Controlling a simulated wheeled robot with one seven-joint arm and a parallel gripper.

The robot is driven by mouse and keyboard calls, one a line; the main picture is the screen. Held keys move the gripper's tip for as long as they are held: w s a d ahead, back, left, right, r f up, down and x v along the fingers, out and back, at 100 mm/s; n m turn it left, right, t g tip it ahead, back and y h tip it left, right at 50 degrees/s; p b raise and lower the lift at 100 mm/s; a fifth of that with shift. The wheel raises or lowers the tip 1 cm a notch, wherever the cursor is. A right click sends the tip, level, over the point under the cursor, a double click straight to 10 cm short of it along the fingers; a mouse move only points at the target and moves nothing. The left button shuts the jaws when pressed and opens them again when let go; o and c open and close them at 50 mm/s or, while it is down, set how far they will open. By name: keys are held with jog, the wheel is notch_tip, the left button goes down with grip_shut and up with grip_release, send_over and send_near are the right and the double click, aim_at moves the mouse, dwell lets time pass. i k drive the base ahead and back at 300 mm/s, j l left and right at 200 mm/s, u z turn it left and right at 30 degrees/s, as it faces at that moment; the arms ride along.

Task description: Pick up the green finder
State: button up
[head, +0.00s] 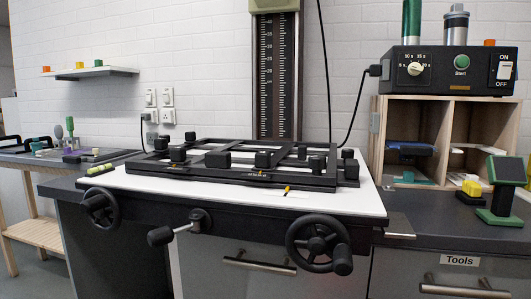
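A green stand with a tilted dark panel (504,172) stands on the right worktop, close to the right edge of the head view; it looks like the green finder. Its green foot (499,216) rests on the dark counter, apart from a small yellow block beside it. A tall green cylinder (411,22) also stands on top of the black timer box, its top cut off by the frame. I cannot tell for certain which of the two is named the finder. My gripper is not in view.
A black frame easel (235,180) with knobs lies on a white board (120,178). Handwheels (318,243) stick out in front. A timer box (445,70) sits on a wooden cubby shelf (373,135). A yellow block (471,188) lies left of the green stand.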

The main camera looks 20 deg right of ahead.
aim_at(506, 173)
jog(key=z, duration=1.95)
jog(key=j, duration=0.1)
